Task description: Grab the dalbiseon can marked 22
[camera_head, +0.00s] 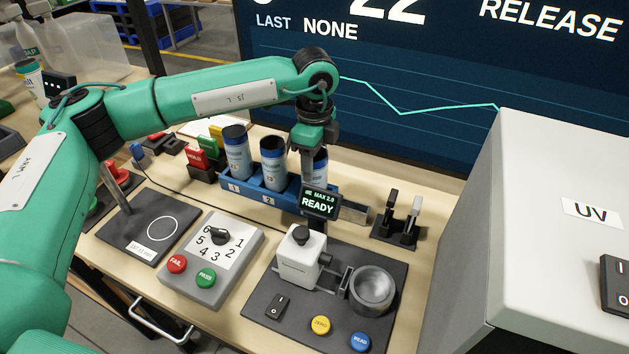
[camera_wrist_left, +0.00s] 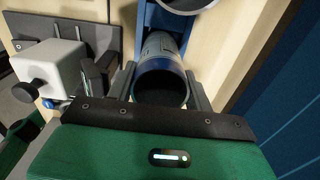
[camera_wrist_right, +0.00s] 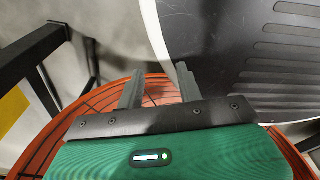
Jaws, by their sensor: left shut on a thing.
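Three dark-topped cans with blue and white labels stand in a blue rack (camera_head: 257,191) in the head view: a left can (camera_head: 237,152), a middle can (camera_head: 273,163) and a right can (camera_head: 320,166). The label numbers are too small to read surely. My left gripper (camera_head: 308,172) reaches down at the right can and partly hides it. In the left wrist view this can (camera_wrist_left: 162,52) sits between the fingers of my left gripper (camera_wrist_left: 160,88), which is shut on it. My right gripper (camera_wrist_right: 158,88) is open and empty in the right wrist view.
A READY display (camera_head: 319,203) stands close in front of the gripped can. A white device (camera_head: 301,257) with a metal cup (camera_head: 372,288), a dial box (camera_head: 212,259) and a large UV box (camera_head: 548,240) surround the rack. A black two-post stand (camera_head: 398,222) is to its right.

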